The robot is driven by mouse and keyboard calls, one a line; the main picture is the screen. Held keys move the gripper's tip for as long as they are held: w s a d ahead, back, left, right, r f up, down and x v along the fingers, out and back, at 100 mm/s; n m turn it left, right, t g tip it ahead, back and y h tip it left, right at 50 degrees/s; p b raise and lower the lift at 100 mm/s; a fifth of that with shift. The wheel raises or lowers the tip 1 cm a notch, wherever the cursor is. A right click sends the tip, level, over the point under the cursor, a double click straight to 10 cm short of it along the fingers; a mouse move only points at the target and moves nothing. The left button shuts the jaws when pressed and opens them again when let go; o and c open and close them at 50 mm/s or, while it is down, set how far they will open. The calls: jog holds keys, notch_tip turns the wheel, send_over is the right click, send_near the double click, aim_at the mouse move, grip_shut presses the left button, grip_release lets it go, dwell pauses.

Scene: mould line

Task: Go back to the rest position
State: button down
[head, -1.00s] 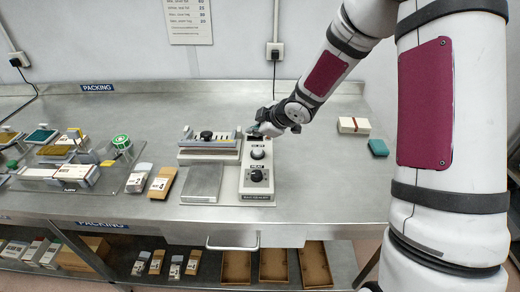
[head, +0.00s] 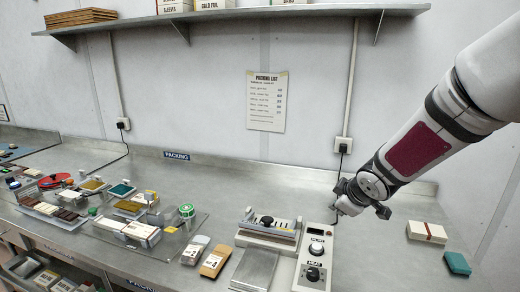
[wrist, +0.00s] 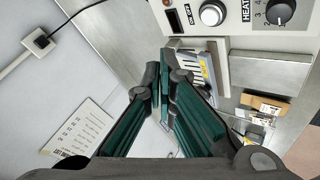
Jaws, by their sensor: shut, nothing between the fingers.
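My gripper (head: 347,205) hangs at the end of my arm, above the back of the steel bench, behind the sealer with its control panel (head: 314,262). In the wrist view its green-lined fingers (wrist: 167,98) are together with nothing between them. The panel also shows in the wrist view (wrist: 255,12), with an ON/OFF switch and a dial marked HEAT. The gripper appears apart from the panel.
The sealer (head: 268,225) stands left of the panel. A wall socket and cable (head: 343,145) are behind the gripper. A shelf (head: 230,16) runs above.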

jog(key=s+d+r+m+g+h, duration=0.1)
jog(key=s+d+r+m+h, duration=0.15)
jog(key=s+r+m, duration=0.7)
jog(key=s+a+r+g+y, duration=0.1)
jog(key=s+a, duration=0.1)
jog(key=s, duration=0.9)
jog(key=s+a+r+m+y, duration=0.1)
jog(key=s+a+r, duration=0.1)
jog(key=s, duration=0.9)
jog(key=shift+s+a+g, duration=0.4)
jog(key=shift+a, duration=0.4)
jog(key=shift+a, duration=0.1)
